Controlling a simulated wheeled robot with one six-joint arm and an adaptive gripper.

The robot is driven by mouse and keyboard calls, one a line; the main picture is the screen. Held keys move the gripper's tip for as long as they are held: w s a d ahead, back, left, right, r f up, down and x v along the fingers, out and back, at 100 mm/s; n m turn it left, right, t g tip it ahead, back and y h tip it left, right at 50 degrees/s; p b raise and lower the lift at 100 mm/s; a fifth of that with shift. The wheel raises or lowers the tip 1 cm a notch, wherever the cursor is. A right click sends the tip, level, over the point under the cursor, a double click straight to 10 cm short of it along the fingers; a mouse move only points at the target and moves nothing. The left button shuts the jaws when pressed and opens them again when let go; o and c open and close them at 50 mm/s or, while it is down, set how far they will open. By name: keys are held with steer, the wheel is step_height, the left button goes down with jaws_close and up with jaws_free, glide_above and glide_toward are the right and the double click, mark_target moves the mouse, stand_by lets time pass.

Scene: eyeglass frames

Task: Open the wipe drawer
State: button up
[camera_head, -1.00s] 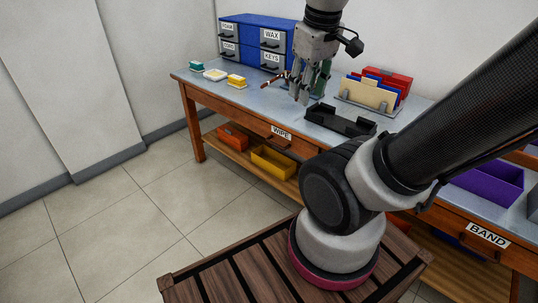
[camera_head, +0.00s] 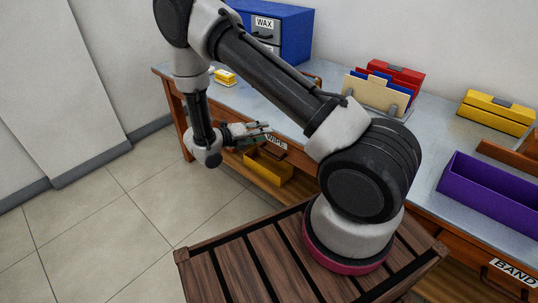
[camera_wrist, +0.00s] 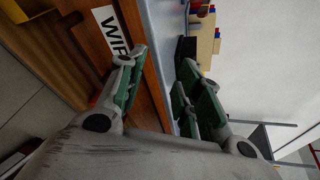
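The wipe drawer (camera_head: 275,142) sits in the front of the wooden workbench, with a white WIPE label. In the wrist view its label (camera_wrist: 109,28) shows sideways at the upper left and looks partly covered. The drawer appears closed. My gripper (camera_head: 268,131) points sideways at the bench front, close to the drawer, and overlaps it in the head view. In the wrist view my gripper (camera_wrist: 158,88) has its green-padded fingers spread apart with the bench edge showing between them. Nothing is visibly held.
A yellow bin (camera_head: 268,165) stands on the shelf below the drawer. On the bench top are a blue drawer cabinet (camera_head: 295,35), a file holder (camera_head: 378,92), and a purple bin (camera_head: 485,190). The floor (camera_head: 120,220) before the bench is clear at left.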

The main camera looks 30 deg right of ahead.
mark_target(269, 154)
step_height(269, 154, down, 12)
steer(key=s+a+n+t, duration=0.1)
steer(key=a+n+t, duration=0.25)
steer(key=n, duration=0.35)
steer(key=x, duration=0.8)
steer(key=shift+s+d+f, duration=0.1)
steer(key=shift+s+f, duration=0.05)
steer(key=shift+s, duration=0.1)
jaws_close()
